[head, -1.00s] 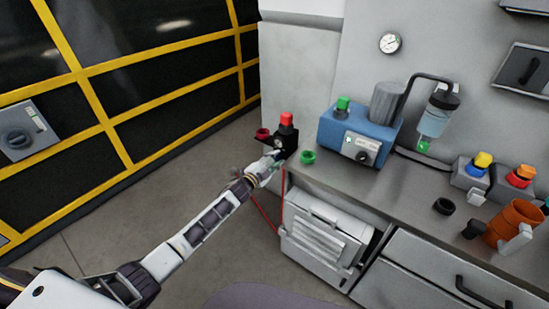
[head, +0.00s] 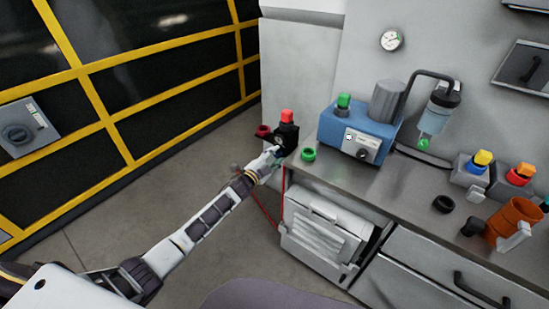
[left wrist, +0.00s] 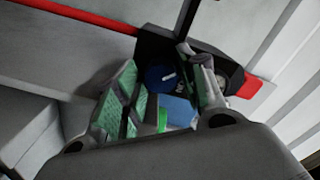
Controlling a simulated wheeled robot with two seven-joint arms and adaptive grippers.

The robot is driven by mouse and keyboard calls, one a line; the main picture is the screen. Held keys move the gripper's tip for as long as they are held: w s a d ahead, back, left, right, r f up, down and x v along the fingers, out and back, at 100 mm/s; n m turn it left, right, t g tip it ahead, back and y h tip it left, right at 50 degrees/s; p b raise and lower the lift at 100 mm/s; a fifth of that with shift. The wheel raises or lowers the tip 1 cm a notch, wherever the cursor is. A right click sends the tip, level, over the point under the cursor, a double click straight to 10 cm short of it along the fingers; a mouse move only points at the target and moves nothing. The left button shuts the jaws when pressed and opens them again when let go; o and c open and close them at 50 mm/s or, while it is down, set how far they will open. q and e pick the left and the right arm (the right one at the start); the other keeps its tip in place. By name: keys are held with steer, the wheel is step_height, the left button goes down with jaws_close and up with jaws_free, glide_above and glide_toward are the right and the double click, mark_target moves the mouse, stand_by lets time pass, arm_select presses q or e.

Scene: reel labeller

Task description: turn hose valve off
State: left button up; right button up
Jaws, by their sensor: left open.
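A black fitting (head: 289,135) with a red top stands at the near left corner of the counter. In the left wrist view, a dark blue round knob (left wrist: 160,78) with a white mark sits on a black body (left wrist: 150,45), with a red hose (left wrist: 75,12) running in from the upper left. I take this as the hose valve. My left gripper (head: 273,155) is close to the black fitting. In the left wrist view, its open green-padded fingers (left wrist: 158,68) frame the knob, and I cannot tell whether they touch it. My right gripper is not in view.
A green ring (head: 308,154) and a blue pump box (head: 350,135) stand on the counter right of the gripper. A dark red round part (head: 263,131) is just left of the fitting. A yellow-framed black barrier (head: 130,100) stands left. The floor between is clear.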

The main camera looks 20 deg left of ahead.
arm_select(q)
steer(key=v, duration=1.2)
stand_by(0.8)
stand_by(0.6)
